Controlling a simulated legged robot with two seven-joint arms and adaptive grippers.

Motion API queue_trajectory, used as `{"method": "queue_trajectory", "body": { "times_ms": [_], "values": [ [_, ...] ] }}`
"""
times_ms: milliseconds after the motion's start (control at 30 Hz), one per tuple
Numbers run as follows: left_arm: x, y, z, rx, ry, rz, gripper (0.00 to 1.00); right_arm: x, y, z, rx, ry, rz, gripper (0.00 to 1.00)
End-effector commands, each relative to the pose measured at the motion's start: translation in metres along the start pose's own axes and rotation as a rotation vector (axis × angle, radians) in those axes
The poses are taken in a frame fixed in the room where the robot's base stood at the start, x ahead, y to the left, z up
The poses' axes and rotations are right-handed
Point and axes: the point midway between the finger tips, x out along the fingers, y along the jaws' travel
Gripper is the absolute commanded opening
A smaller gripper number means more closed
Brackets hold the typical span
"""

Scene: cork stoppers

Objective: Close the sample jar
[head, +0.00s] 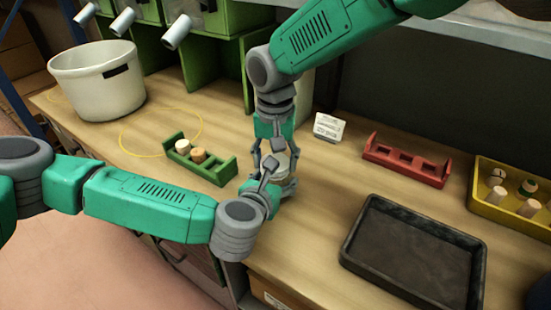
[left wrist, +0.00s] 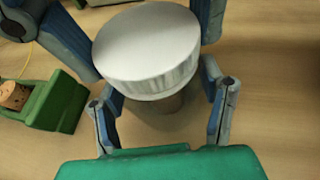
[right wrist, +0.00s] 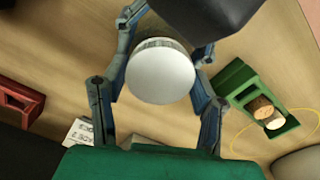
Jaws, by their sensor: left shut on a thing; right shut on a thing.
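The sample jar with its white ribbed lid (left wrist: 148,45) stands upright between my two grippers on the wooden bench. The lid sits over the jar's body (left wrist: 165,103), which is mostly hidden; I cannot tell if it is fully seated. The lid's round top also shows in the right wrist view (right wrist: 160,76). My right gripper (head: 273,146) comes from behind and above and is shut around the lid. My left gripper (head: 275,172) comes from the front left, lower down, and is shut on the jar. The contact points are partly hidden by the fingers.
A green rack (head: 222,172) with corks stands just left of the jar. A red rack (head: 428,174), a white card (head: 329,127), a black tray (head: 365,225) and a yellow crate (head: 484,212) with several stoppers lie right. A white bucket (head: 97,90) stands at back left.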

Motion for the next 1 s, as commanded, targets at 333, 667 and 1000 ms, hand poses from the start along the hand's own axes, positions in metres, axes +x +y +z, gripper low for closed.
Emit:
{"method": "queue_trajectory", "body": {
  "times_ms": [333,667,1000],
  "values": [
    [0.001,0.001,-0.002,0.001,0.003,0.003,0.00,-0.001,0.000,-0.001,0.221,0.002,-0.003,0.45],
    [0.001,0.000,-0.002,0.001,0.004,0.001,0.00,-0.001,0.000,-0.001,0.218,0.002,-0.002,0.74],
    [0.000,0.000,-0.002,0.000,0.004,0.000,0.00,-0.022,0.000,-0.002,0.218,0.004,-0.003,0.74]
  ]
}}
